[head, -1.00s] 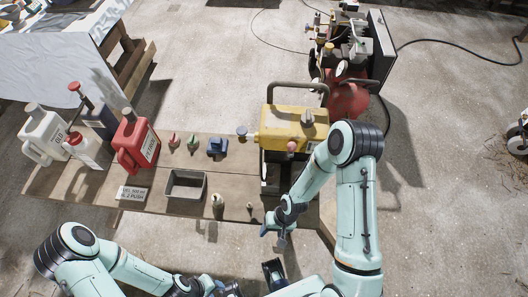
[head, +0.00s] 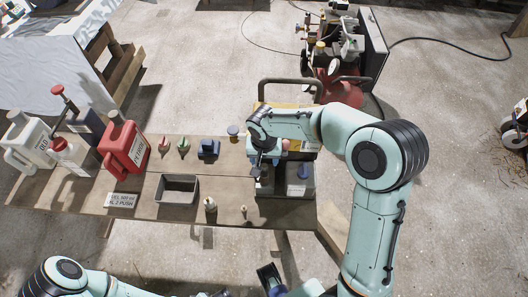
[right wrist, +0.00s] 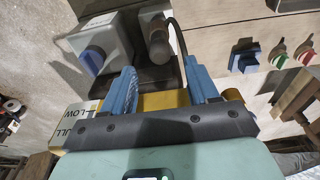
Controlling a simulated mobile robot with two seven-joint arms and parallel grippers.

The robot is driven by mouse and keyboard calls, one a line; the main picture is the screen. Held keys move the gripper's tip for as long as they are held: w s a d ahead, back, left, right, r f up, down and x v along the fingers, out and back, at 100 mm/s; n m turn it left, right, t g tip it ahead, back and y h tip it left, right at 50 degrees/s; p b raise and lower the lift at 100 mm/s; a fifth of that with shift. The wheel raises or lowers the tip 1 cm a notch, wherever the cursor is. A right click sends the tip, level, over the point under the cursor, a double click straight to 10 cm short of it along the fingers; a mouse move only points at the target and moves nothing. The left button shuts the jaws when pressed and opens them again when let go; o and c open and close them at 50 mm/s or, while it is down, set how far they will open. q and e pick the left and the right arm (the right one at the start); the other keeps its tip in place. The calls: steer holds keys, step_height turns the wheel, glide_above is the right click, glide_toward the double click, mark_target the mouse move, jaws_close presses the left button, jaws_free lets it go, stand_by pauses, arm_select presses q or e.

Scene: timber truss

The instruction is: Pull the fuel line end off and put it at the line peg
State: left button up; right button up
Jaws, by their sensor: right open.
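The yellow-topped engine unit (head: 300,108) stands at the right end of the bench. My right gripper (head: 259,170) is over its front left part, pointing down, and is open. In the right wrist view its blue fingers stand apart (right wrist: 161,84). A thin dark line (right wrist: 181,42), which looks like the fuel line, curves down beside a grey cylinder (right wrist: 156,42) ahead of the fingers. Its end is hidden, and I see nothing clearly gripped. A small upright peg (head: 244,212), perhaps the line peg, stands near the bench's front edge. My left arm is at lower left; its gripper is unclear.
A grey housing with a blue knob (head: 303,170) sits right of my right gripper. A grey tray (head: 177,190), a small bottle (head: 210,205), a red jug (head: 124,150) and a blue part (head: 208,149) stand on the bench (head: 225,182). A metal handle (head: 290,82) rises behind the engine.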

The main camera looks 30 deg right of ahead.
mark_target(264, 165)
steer(key=f, duration=0.7)
steer(key=shift+w+d+f, duration=0.2)
steer(key=shift+w, duration=0.15)
steer(key=shift+c, duration=0.2)
jaws_close()
steer(key=shift+r, duration=0.65)
stand_by(1.1)
steer(key=c, duration=0.6)
jaws_free()
jaws_close()
